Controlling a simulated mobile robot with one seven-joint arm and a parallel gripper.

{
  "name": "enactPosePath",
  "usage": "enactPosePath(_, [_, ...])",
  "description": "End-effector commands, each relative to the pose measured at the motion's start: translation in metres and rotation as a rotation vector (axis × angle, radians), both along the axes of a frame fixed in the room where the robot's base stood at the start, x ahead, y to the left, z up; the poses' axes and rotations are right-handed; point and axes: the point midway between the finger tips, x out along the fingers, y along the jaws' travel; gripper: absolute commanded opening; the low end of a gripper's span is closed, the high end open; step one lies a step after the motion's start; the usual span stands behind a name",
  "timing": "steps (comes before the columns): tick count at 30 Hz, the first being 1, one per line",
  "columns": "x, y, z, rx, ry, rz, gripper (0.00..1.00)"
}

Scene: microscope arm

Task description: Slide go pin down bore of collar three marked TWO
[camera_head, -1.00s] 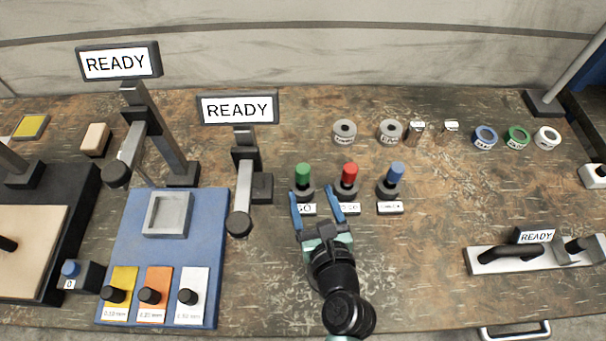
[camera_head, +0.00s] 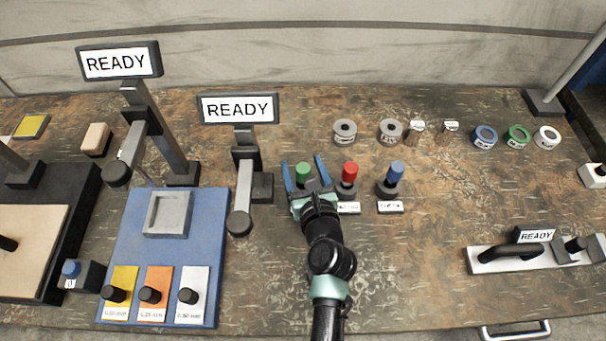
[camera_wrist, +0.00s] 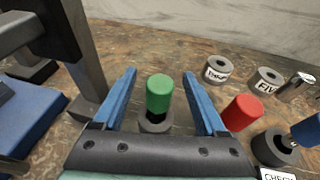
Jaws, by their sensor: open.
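The green-handled go pin (camera_head: 303,173) stands upright in a dark round holder on the bench. It also shows in the wrist view (camera_wrist: 159,94). My gripper (camera_head: 302,163) is open with its blue fingers either side of the green handle; in the wrist view gaps show on both sides. Two grey collars stand at the back. The left one (camera_head: 345,137) has a label I cannot read surely, perhaps starting with T. The right one (camera_head: 391,137) appears marked FIVE in the wrist view (camera_wrist: 267,80).
A red-handled pin (camera_head: 350,172) and a blue-handled pin (camera_head: 396,172) stand in holders to the right. A dial stand with a READY screen (camera_head: 238,108) is close on the left. Small metal pieces (camera_head: 415,133) and coloured rings (camera_head: 485,137) sit at the back right.

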Motion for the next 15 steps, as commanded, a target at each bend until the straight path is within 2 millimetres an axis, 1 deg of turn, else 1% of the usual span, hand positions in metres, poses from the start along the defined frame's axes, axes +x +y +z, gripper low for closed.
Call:
enactPosePath(1, [-0.0002, 0.0000, 0.0001, 0.000, 0.000, 0.000, 0.69])
enactPosePath(2, [-0.0002, -0.0001, 0.0001, 0.000, 0.000, 0.000, 0.63])
enactPosePath(6, [-0.0003, -0.0002, 0.0001, 0.000, 0.000, 0.000, 0.38])
enactPosePath(8, [-0.0003, -0.0003, 0.0001, 0.000, 0.000, 0.000, 0.27])
enactPosePath(9, [-0.0003, -0.0003, 0.0001, 0.000, 0.000, 0.000, 0.20])
enactPosePath(11, [-0.0003, -0.0003, 0.0002, 0.000, 0.000, 0.000, 0.09])
enactPosePath(12, [-0.0003, -0.0003, 0.0001, 0.000, 0.000, 0.000, 0.02])
enactPosePath(13, [-0.0003, -0.0003, 0.0001, 0.000, 0.000, 0.000, 0.00])
enactPosePath(15, [-0.0003, -0.0004, 0.0002, 0.000, 0.000, 0.000, 0.00])
